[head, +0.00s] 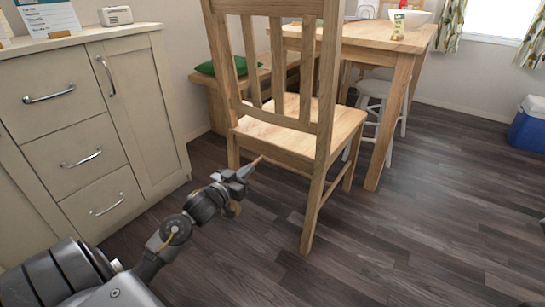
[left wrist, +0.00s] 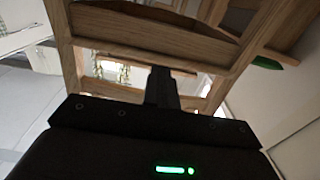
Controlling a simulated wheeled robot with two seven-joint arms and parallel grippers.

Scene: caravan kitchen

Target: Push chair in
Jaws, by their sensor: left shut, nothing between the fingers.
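A wooden chair (head: 285,130) with a slatted back stands upright in the middle of the head view, its back towards me. The wooden table (head: 385,45) is beyond it, with a gap of floor between the chair and the near table leg. My left gripper (head: 252,166) is shut and empty, low beside the chair's left side, near the seat edge. Whether it touches the chair I cannot tell. In the left wrist view the shut fingers (left wrist: 160,85) point at the chair's wooden frame (left wrist: 150,35). My right gripper is not in view.
A cream cabinet (head: 85,120) with drawers stands on the left. A wooden bench (head: 215,98) with a green cushion (head: 222,67) is behind the chair. A white stool (head: 375,90) stands under the table. A blue cooler (head: 530,125) is at the right.

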